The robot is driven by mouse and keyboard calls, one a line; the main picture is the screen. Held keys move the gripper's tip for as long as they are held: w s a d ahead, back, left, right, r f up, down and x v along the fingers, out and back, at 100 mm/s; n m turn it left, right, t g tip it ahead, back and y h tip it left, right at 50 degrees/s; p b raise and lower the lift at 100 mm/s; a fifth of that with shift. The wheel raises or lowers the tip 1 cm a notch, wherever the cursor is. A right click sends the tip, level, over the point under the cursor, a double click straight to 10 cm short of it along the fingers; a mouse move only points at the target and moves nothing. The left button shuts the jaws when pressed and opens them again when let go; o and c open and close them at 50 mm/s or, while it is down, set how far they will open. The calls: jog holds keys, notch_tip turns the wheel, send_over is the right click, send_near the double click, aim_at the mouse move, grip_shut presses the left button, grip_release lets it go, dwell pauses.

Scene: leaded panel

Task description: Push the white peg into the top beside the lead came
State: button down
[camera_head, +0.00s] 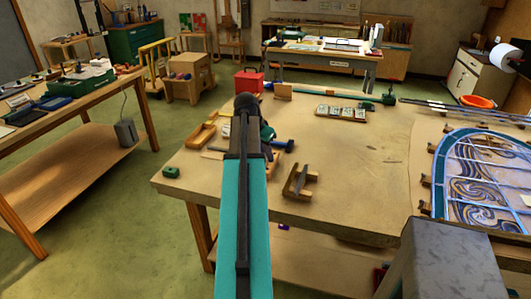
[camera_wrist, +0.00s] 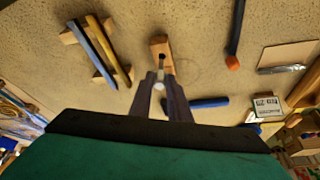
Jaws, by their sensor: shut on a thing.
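My gripper (camera_wrist: 160,84) points down over the workbench in the wrist view, its two dark fingers close together. A small white round end, apparently the white peg (camera_wrist: 159,86), shows between the fingertips. A wooden block with a dark hole or slot (camera_wrist: 159,46) lies just beyond the fingertips; I cannot tell whether they touch. In the head view my arm hides most of the gripper and the peg. The leaded panel (camera_head: 485,178), with lead came lines and swirled blue glass, lies at the bench's right. Its edge shows at far left in the wrist view (camera_wrist: 12,108).
A wooden rest with blue and yellow tools (camera_wrist: 95,50) lies left of the fingers. A blue handle (camera_wrist: 208,102) lies close on the right, with an orange-tipped tool (camera_wrist: 233,61) beyond. The bench top (camera_head: 365,185) is clear between the rest and the panel.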

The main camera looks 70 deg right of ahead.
jog(key=c, duration=2.2)
grip_release()
grip_shut()
jog(key=w+a+r+n+t+y+b, duration=0.15)
jog(key=w+a+n, duration=0.45)
jog(key=w+a, duration=0.9)
jog(key=w+a+n+t+h, duration=0.1)
jog(key=w+a+n+t, duration=0.3)
jog(key=w+a, duration=1.15)
jog(key=w+a+n+y, duration=0.1)
jog(key=w+a+n, duration=0.2)
jog(key=a, duration=0.9)
jog(key=w+a+r+n+y, duration=0.1)
jog(key=w+a+n, duration=0.2)
jog(key=a, duration=0.9)
jog(key=w+a+n+y+b, duration=0.1)
jog(key=a+n, duration=0.4)
jog(key=a, duration=0.7)
jog(key=w+y, duration=0.1)
jog(key=w, duration=0.1)
jog(key=shift+w+a+r+n, duration=0.35)
jog(key=shift+w+n, duration=0.05)
jog(key=shift+s, duration=0.15)
